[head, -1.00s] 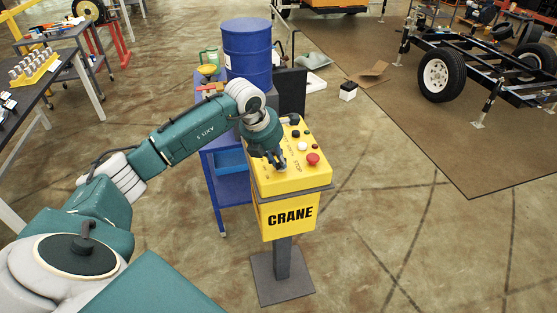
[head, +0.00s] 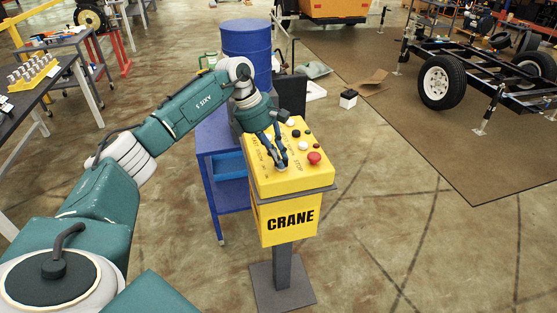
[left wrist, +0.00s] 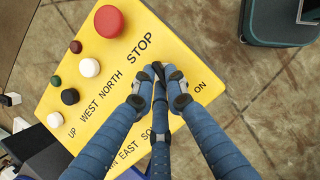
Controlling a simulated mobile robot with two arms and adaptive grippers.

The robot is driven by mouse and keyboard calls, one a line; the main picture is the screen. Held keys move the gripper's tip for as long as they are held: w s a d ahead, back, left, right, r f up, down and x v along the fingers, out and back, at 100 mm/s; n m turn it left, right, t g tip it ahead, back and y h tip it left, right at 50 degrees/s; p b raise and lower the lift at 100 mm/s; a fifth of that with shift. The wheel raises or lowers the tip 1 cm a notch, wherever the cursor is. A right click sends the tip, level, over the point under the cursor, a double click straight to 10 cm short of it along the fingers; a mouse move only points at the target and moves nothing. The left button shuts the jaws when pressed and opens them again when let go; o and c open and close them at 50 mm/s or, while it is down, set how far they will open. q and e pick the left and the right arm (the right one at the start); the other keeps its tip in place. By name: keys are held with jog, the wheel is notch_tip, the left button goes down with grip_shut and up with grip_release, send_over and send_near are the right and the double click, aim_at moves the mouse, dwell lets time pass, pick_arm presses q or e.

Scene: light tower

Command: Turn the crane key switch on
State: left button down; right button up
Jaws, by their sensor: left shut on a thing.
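The yellow crane control box (head: 289,177) stands on a grey post, with "CRANE" on its front. Its top also fills the left part of the left wrist view (left wrist: 105,75). My left gripper (head: 280,160) comes down onto the top panel from the left. In the left wrist view its blue fingers (left wrist: 160,78) meet closed at the panel, between the words "STOP" and "ON". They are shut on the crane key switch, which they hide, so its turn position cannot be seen. My right gripper is not in view.
A red stop button (head: 314,158) sits close to the fingers, with several smaller buttons behind it. A blue cart (head: 222,170) with a blue barrel (head: 247,50) stands just behind and left of the box.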

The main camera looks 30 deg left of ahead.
pick_arm(q)
jog(key=shift+w+a+r+m+g, duration=0.15)
jog(key=shift+m+g, duration=0.25)
jog(key=shift+m, duration=0.7)
jog(key=c, duration=1.8)
grip_release()
jog(key=shift+b, duration=0.3)
jog(key=shift+o, duration=0.2)
jog(key=v, duration=1.2)
